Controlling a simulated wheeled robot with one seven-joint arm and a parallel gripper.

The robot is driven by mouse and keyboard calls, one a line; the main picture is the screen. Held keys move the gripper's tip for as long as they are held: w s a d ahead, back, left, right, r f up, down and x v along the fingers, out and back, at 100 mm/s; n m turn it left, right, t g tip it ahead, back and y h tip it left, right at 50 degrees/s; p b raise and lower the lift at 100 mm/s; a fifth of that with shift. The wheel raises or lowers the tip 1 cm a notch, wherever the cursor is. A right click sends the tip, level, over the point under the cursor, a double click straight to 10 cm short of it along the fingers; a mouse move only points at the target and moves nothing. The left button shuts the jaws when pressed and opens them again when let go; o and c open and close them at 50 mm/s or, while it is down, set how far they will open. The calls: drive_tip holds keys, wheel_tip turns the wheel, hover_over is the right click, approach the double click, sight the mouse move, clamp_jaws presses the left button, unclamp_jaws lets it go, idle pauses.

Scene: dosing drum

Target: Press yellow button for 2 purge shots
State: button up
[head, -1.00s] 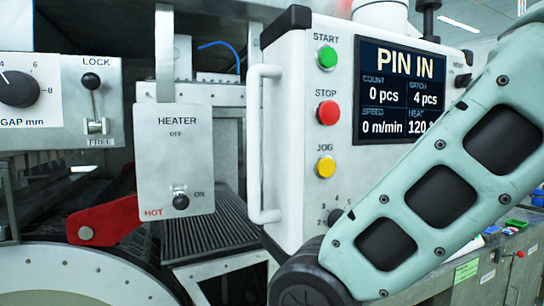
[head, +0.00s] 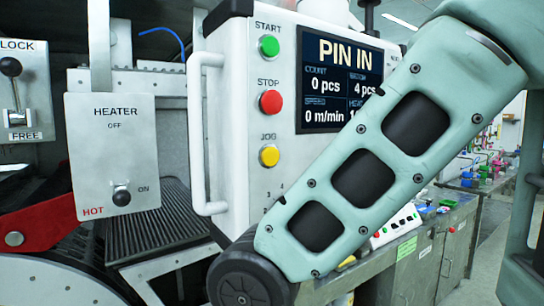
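The yellow button (head: 269,156), labelled JOG, sits on the white control panel (head: 237,120) in the head view, below the red STOP button (head: 270,102) and the green START button (head: 268,47). The screen (head: 338,82) reads PIN IN, count 0 pcs, batch 4 pcs, speed 0 m/min; its right part is hidden behind my arm. My gripper is outside the view; only my pale green arm links show, crossing in front of the panel's lower right.
A white handle (head: 206,135) stands out on the panel's left side. A heater switch box (head: 113,155), a red lever (head: 45,222) and a ribbed conveyor (head: 160,222) are at left. Benches with coloured items (head: 480,172) stand at the far right.

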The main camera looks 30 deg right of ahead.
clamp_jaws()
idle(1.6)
